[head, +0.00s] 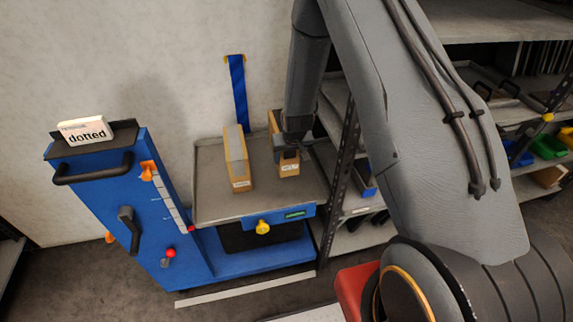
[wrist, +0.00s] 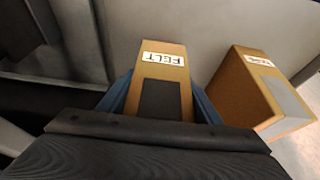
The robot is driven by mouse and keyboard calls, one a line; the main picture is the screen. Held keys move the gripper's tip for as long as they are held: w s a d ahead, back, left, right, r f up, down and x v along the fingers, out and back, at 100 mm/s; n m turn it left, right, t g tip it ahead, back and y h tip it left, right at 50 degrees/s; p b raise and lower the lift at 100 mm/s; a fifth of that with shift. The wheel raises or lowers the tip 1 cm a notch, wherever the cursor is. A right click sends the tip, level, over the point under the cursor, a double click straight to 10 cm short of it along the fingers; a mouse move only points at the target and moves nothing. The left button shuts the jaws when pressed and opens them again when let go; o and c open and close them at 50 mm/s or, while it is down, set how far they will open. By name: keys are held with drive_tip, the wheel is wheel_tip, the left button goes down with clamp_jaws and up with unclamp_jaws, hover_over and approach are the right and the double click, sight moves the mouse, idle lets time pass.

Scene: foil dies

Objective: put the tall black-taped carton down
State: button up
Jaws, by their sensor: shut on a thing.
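My gripper (head: 289,148) is shut on a tall brown carton (head: 289,170) over the right part of the grey-topped blue cart. In the wrist view this carton (wrist: 177,57) shows a white label reading FELT and a black tape patch, with blue fingers on both sides. It looks upright, but I cannot tell whether its base touches the cart top. My gripper hides part of its top in the head view. A second brown carton (head: 238,160) with grey tape stands to its left, apart from it; it also shows in the wrist view (wrist: 248,95).
The cart top (head: 212,205) has a raised edge and free room at the left and front. A white box labelled "dotted" (head: 84,131) sits on the blue stand at left. A dark metal shelf rack (head: 338,185) stands close on the right. A blue strap (head: 237,90) hangs behind.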

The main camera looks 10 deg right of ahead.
drive_tip(key=shift+w+f+p, duration=0.1)
drive_tip(key=shift+f+p, duration=0.45)
drive_tip(key=shift+f, duration=1.5)
drive_tip(key=shift+f, duration=0.2)
drive_tip(key=o, duration=1.6)
drive_tip(key=shift+r, duration=0.1)
drive_tip(key=shift+s+r, duration=0.2)
drive_tip(key=shift+r, duration=0.25)
drive_tip(key=s+r+g+b, duration=0.1)
drive_tip(key=s+r, duration=0.6)
drive_tip(key=r, duration=0.4)
drive_tip(key=s+r+b, duration=0.1)
drive_tip(key=s+r, duration=0.7)
drive_tip(key=r, duration=0.2)
drive_tip(key=s+r, duration=0.2)
drive_tip(key=s, duration=0.2)
drive_tip(key=s+r+g, duration=0.1)
drive_tip(key=s+r, duration=0.1)
drive_tip(key=s, duration=0.3)
drive_tip(key=s+r+g, duration=0.1)
drive_tip(key=s+r, duration=0.1)
drive_tip(key=s, duration=0.2)
drive_tip(key=shift+s+d+r, duration=0.2)
drive_tip(key=shift+s+r, duration=0.15)
